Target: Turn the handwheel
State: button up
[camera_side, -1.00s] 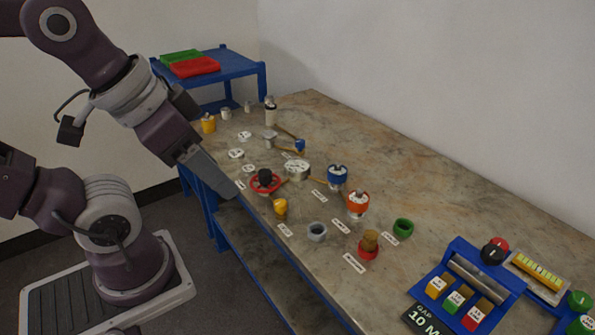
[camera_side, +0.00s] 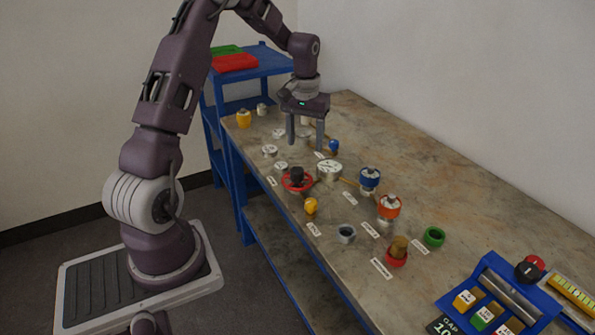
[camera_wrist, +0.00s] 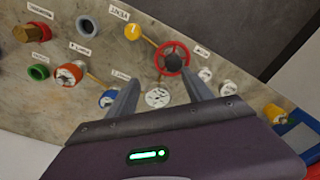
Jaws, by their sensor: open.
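The handwheel (camera_side: 297,179) is a red ring with a black hub, near the front edge of the stone-topped table. It also shows whole in the wrist view (camera_wrist: 173,58), at upper middle, just beyond the fingertips. My gripper (camera_side: 305,145) is open and empty, pointing down above the table, behind the handwheel in the side view. Its two fingers (camera_wrist: 160,82) are spread wide in the wrist view. They are apart from the wheel. A white round flanged cap (camera_side: 329,169) sits beside the handwheel and shows between the fingers in the wrist view (camera_wrist: 158,98).
A yellow knob (camera_side: 311,206) stands close to the handwheel. Blue (camera_side: 370,179) and orange (camera_side: 389,207) vessels and a green ring (camera_side: 434,236) stand to the right. A blue shelf (camera_side: 258,65) is at the back left.

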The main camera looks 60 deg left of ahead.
jog(key=n, duration=0.1)
send_over(297, 169)
jog(key=shift+h, duration=0.3)
notch_tip(297, 169, down, 6)
jog(key=shift+d+r, duration=0.15)
jog(key=shift+r, duration=0.05)
notch_tip(297, 169, down, 7)
jog(key=shift+f, duration=0.15)
jog(key=shift+c, duration=0.5)
grip_shut()
